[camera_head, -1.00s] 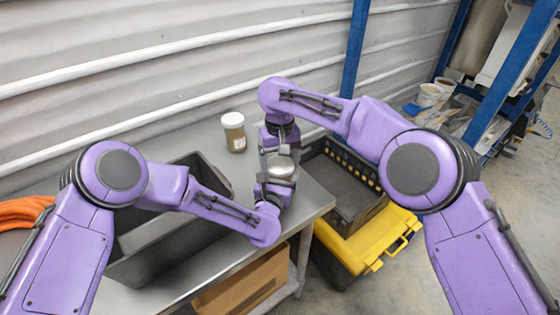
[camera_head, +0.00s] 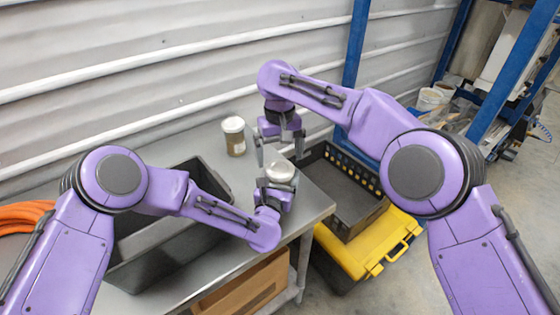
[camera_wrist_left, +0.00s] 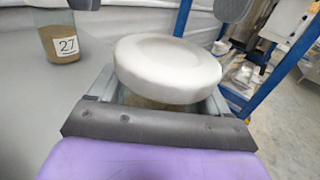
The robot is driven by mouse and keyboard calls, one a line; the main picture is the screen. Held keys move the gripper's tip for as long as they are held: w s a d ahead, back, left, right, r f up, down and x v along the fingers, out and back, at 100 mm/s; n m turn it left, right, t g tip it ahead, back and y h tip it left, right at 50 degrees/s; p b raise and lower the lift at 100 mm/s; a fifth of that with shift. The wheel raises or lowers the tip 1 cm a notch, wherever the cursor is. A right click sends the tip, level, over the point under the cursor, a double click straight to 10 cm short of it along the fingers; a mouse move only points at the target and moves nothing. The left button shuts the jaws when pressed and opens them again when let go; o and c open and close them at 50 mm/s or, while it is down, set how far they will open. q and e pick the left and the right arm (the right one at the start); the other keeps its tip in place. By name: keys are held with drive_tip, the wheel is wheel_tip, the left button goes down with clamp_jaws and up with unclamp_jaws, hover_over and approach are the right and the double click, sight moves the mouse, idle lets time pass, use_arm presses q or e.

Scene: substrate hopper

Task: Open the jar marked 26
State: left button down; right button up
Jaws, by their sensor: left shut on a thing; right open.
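A jar with a white lid (camera_head: 280,171) stands in my left gripper (camera_head: 274,188), near the table's right end. The left gripper is shut on the jar's body; the lid fills the middle of the left wrist view (camera_wrist_left: 168,68). No number shows on this jar. The lid sits on top; I cannot tell whether it is loose. My right gripper (camera_head: 280,156) is open and empty just above the lid, fingers pointing down.
Another lidded jar (camera_head: 234,137) stands behind on the table; its label reads 27 in the left wrist view (camera_wrist_left: 62,42). A dark grey bin (camera_head: 122,262) is on the table at left. A black crate (camera_head: 375,210) on a yellow toolbox (camera_head: 365,253) stands right of the table.

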sight(280, 168)
wheel_tip(280, 168, up, 3)
drive_tip(key=m, duration=0.3)
drive_tip(key=shift+w+f+m, duration=0.15)
drive_tip(key=shift+f+m, duration=0.05)
drive_tip(key=shift+m, duration=0.1)
drive_tip(key=m, duration=0.4)
drive_tip(key=shift+r, duration=0.4)
drive_tip(key=shift+s+m, duration=0.2)
drive_tip(key=shift+m, duration=1)
wheel_tip(280, 168, down, 8)
drive_tip(key=c, duration=1.1)
drive_tip(key=shift+o, duration=0.2)
drive_tip(key=n, duration=0.5)
drive_tip(key=shift+n, duration=0.4)
drive_tip(key=n, duration=0.4)
drive_tip(key=shift+r, duration=0.1)
